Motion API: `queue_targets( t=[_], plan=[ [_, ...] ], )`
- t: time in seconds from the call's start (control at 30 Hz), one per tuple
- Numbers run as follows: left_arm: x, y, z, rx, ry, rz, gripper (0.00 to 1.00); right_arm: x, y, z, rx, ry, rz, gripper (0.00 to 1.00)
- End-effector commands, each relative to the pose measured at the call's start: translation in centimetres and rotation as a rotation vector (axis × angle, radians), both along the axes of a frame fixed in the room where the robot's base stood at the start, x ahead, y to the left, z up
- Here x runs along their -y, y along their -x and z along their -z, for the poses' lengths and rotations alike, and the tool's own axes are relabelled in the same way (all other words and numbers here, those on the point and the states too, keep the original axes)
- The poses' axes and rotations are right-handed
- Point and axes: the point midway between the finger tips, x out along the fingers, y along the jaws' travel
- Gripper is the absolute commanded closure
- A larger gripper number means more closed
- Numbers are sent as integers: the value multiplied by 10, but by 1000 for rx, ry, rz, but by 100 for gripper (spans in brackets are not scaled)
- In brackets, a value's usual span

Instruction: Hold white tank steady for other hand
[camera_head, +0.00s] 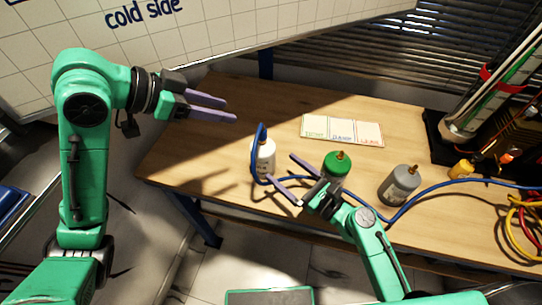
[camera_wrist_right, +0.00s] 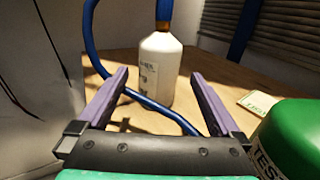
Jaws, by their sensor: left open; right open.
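The white tank (camera_head: 263,160) stands upright on the wooden table, left of centre, with a blue hose (camera_head: 257,143) at its top. In the right wrist view the white tank (camera_wrist_right: 160,70) stands ahead, between and beyond the two fingers. My right gripper (camera_head: 294,178) is open and empty, just right of the tank and apart from it. It also shows in the right wrist view (camera_wrist_right: 160,95). The blue hose crosses low between its fingers and the tank. My left gripper (camera_head: 230,110) is open and empty, up and left of the tank, beyond the table's left part.
A green tank (camera_head: 336,166) stands close beside my right gripper. A grey tank (camera_head: 400,185) stands further right, with the blue hose running past it. A three-panel card (camera_head: 342,130) lies behind. A gauge rig (camera_head: 480,110) and yellow and red hoses (camera_head: 526,222) are at right.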

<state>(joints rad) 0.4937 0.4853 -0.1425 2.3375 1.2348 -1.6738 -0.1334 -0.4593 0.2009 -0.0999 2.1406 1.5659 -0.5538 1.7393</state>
Motion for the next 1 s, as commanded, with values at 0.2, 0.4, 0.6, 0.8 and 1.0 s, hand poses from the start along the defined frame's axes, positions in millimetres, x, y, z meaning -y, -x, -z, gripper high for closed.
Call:
queue_targets(
  t=[0.2, 0.4, 0.6, 0.8, 1.0],
  plan=[
    [0, 0, 0, 0, 0, 0, 50, -37, -41, -1, 3, -1, -1, 0],
    [0, 0, 0, 0, 0, 0, 50, -57, -63, 0, 0, 1, -1, 0],
    [0, 0, 0, 0, 0, 0, 50, -61, -66, 0, 0, 3, -1, 0],
    [0, 0, 0, 0, 0, 0, 50, -60, -66, 0, 0, 3, -1, 38],
    [0, 0, 0, 0, 0, 0, 50, -60, -65, 0, 0, 3, -1, 100]
  ],
)
